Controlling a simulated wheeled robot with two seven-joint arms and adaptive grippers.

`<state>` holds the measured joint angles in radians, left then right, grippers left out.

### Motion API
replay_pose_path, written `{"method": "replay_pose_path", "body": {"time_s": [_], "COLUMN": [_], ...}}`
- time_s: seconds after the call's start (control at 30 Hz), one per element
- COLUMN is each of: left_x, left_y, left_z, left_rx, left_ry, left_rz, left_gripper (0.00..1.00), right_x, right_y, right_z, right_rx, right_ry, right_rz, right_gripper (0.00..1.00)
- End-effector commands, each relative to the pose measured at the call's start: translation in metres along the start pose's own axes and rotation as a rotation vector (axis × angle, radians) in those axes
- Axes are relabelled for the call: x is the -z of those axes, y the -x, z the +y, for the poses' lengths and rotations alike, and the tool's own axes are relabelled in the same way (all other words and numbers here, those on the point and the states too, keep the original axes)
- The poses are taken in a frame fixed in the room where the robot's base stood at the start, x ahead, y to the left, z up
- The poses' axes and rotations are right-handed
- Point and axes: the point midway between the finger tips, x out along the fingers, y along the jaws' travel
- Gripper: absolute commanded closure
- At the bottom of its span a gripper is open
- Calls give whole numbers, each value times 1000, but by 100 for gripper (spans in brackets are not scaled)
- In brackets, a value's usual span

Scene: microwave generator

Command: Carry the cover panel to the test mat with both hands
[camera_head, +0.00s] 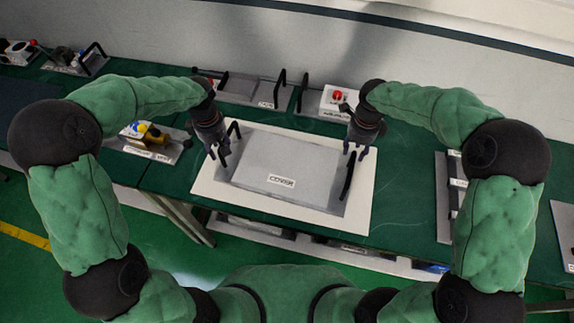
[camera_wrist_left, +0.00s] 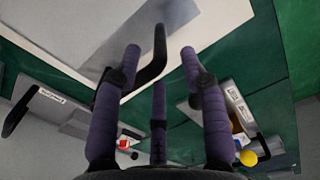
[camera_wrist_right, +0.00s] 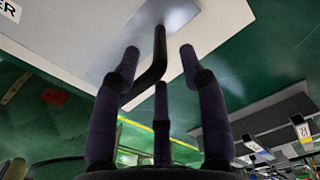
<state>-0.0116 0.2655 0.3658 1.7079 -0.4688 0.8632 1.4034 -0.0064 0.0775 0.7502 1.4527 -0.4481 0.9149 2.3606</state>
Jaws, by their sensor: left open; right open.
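The cover panel (camera_head: 285,168) is a grey rectangular plate with a "COVER" label and a black handle at each short end. It lies on a white mat (camera_head: 235,203) on the green table. My left gripper (camera_head: 221,160) is open just above the left handle. In the left wrist view the left handle (camera_wrist_left: 152,62) stands between the open fingers. My right gripper (camera_head: 356,153) is open just above and beside the right handle (camera_head: 347,182). In the right wrist view that handle (camera_wrist_right: 156,62) shows between the open fingers. Neither gripper visibly holds a handle.
A handled grey tray (camera_head: 252,90) and a box with a red button (camera_head: 338,100) stand behind the panel. A tray with a yellow part (camera_head: 152,140) is at left. Another grey panel (camera_head: 447,195) lies at right.

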Motion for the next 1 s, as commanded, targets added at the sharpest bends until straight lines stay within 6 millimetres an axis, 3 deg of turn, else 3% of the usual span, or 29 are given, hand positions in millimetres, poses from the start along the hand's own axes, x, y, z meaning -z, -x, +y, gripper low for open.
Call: {"method": "replay_pose_path", "body": {"time_s": [0.2, 0.4, 0.9, 1.0], "left_x": [0, 0, 0, 0], "left_y": [-38, -62, -73, -73], "left_z": [-1, -1, 0, 0], "left_rx": [4, 3, 0, 0], "left_ry": [0, 0, 0, 0], "left_rz": [-2, -2, -1, -1], "left_gripper": [57, 57, 57, 85], "right_x": [0, 0, 0, 0], "right_y": [-38, -62, -72, -72], "right_z": [0, 0, 0, 0], "right_rx": [-2, -2, 0, 0], "right_ry": [1, 0, 0, 0], "right_rz": [1, 1, -1, -1], "right_gripper": [57, 57, 57, 85]}}
